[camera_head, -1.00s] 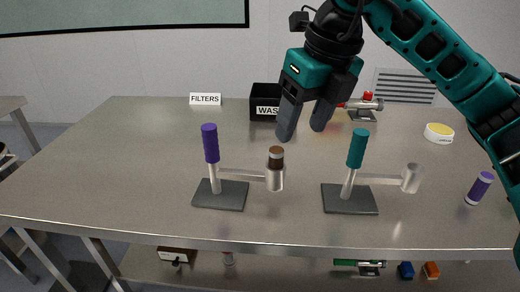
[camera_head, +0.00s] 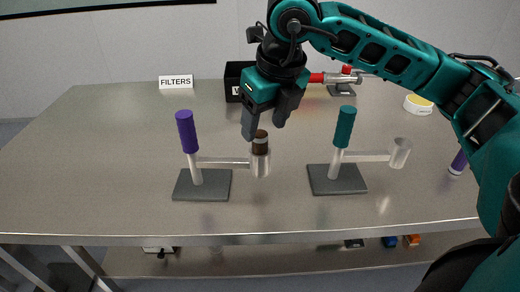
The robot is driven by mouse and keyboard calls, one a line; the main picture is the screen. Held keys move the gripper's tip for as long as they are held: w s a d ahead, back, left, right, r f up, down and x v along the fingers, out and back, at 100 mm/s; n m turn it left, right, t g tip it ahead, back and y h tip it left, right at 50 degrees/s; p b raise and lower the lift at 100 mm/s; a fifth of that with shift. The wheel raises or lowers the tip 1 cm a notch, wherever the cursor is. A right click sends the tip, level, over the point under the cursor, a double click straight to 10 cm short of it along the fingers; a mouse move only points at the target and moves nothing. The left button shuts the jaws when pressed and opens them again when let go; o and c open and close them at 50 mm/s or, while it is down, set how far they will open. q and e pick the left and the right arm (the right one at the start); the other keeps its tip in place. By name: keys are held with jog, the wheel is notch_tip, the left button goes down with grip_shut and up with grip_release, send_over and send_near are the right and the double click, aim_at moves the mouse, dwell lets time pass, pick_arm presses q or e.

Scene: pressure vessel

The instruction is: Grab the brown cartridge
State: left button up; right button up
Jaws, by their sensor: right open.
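The brown cartridge (camera_head: 260,142) stands upright in the clear cup (camera_head: 260,165) at the end of the side arm of the purple-handled stand (camera_head: 188,135). Only its upper part shows clearly above the cup. My right gripper (camera_head: 263,130) is open, its two dark fingers pointing down just above and around the cartridge's top in the picture. The left finger tip is left of the cartridge and the right finger is to its upper right. I cannot tell the exact depth gap. My left gripper is not in view.
A teal-handled stand (camera_head: 343,130) with an empty-looking clear cup (camera_head: 400,152) stands to the right. A black bin (camera_head: 233,83) and a FILTERS sign (camera_head: 176,82) are behind. A purple cartridge (camera_head: 458,163) and a yellow-topped white container (camera_head: 418,104) are at right. The table's left side is clear.

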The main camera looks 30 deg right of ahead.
aim_at(260, 134)
jog(key=x, duration=0.2)
jog(key=shift+w+a+f, duration=0.15)
jog(key=shift+f, duration=0.25)
jog(key=shift+w+f, duration=0.15)
jog(key=shift+f, duration=0.25)
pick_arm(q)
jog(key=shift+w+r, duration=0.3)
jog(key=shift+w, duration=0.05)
pick_arm(e)
jog(key=shift+f, duration=0.1)
jog(key=c, duration=1.1)
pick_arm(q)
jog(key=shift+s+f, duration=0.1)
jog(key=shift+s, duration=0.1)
